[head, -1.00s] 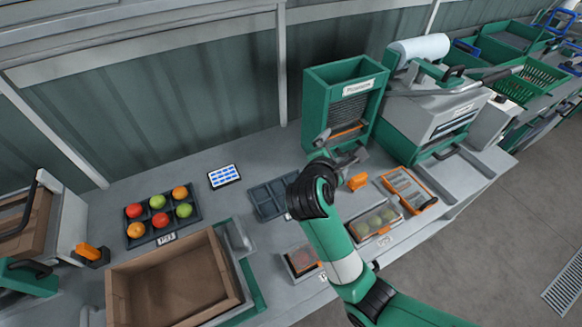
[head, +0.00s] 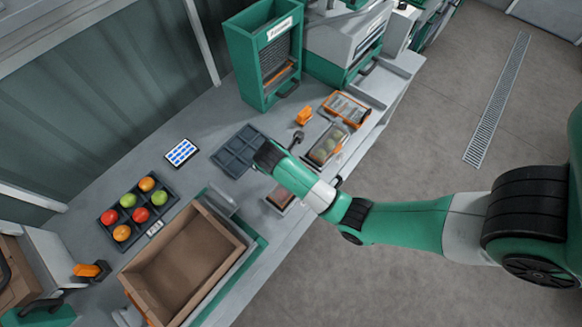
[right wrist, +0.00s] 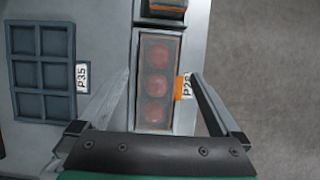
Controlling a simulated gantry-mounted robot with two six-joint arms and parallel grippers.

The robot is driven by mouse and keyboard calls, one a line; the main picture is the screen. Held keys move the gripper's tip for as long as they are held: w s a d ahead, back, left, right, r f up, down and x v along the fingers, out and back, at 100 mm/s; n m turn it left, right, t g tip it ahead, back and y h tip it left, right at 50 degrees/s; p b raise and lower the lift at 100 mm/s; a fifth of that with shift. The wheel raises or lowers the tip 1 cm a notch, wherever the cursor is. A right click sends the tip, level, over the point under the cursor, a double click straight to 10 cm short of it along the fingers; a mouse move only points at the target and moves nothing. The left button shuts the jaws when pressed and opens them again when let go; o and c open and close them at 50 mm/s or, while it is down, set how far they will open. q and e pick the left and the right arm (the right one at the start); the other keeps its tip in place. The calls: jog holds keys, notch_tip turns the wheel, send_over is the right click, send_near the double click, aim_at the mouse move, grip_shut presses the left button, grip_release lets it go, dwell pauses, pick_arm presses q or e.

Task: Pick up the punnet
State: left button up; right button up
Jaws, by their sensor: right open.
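A clear-lidded punnet of red tomatoes (right wrist: 155,80) lies in the right wrist view, its long side running away from me. It also shows in the head view (head: 279,199), partly covered by my right arm. My right gripper (right wrist: 160,75) is open and empty, one finger on either side of this punnet with gaps on both sides. In the head view my wrist hides the fingers. A second punnet, with green tomatoes (head: 327,147), lies further along the bench. My left gripper is not in view.
A brown carton (head: 187,256), a tray of mixed tomatoes (head: 103,217) and a tablet (head: 182,152) stand further left. A green dispenser (head: 262,55) stands behind. Open floor lies right.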

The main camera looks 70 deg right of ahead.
jog(key=shift+s+d+f, duration=0.1)
jog(key=shift+d+f, duration=0.15)
jog(key=shift+f, duration=0.3)
jog(key=b+x, duration=0.2)
jog(key=x, duration=0.3)
jog(key=shift+a+f, duration=0.15)
jog(key=c, duration=1.3)
jog(key=shift+o, duration=0.2)
jog(key=shift+w+r+p, duration=0.2)
jog(key=shift+r+p, duration=0.15)
jog(key=shift+r, duration=0.25)
notch_tip(320, 180, up, 3)
jog(key=shift+s+f+p, duration=0.1)
jog(key=shift+s+p, duration=0.1)
jog(key=shift+p, duration=0.45)
jog(key=s+a+r+p, duration=0.4)
jog(key=s+r+p, duration=0.5)
jog(key=s, duration=0.4)
jog(key=shift+p, duration=0.5)
